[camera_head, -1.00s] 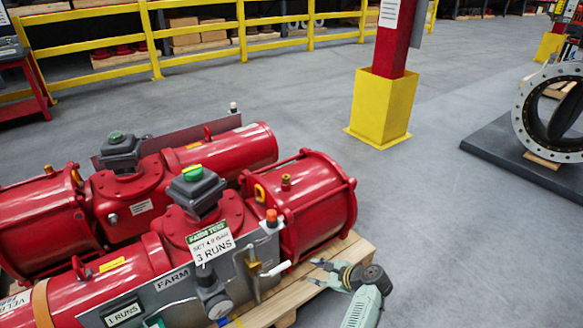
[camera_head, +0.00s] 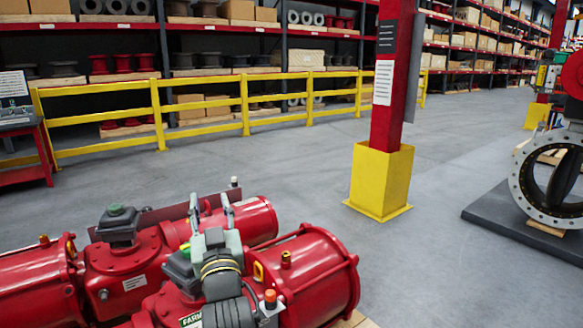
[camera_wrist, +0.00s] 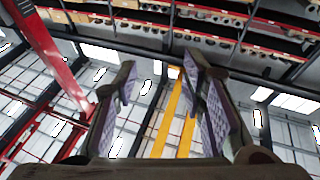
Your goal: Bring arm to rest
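My gripper (camera_head: 210,210) points upward in the head view, in front of the red valve actuators. Its two fingers stand apart with nothing between them. In the wrist view my gripper (camera_wrist: 158,85) is also open, with a wide gap between the finger pads and only racks and ceiling behind. My wrist and forearm cover part of the near red actuator (camera_head: 318,275). A second red actuator (camera_head: 130,258) lies behind it to the left. I cannot tell from the head view how far the gripper is from the actuators.
A red post with a yellow base guard (camera_head: 380,180) stands behind. Yellow railings (camera_head: 200,112) run before loaded shelves. A large flanged valve (camera_head: 525,190) stands on a dark platform (camera_head: 490,215) at right. The grey floor between is clear.

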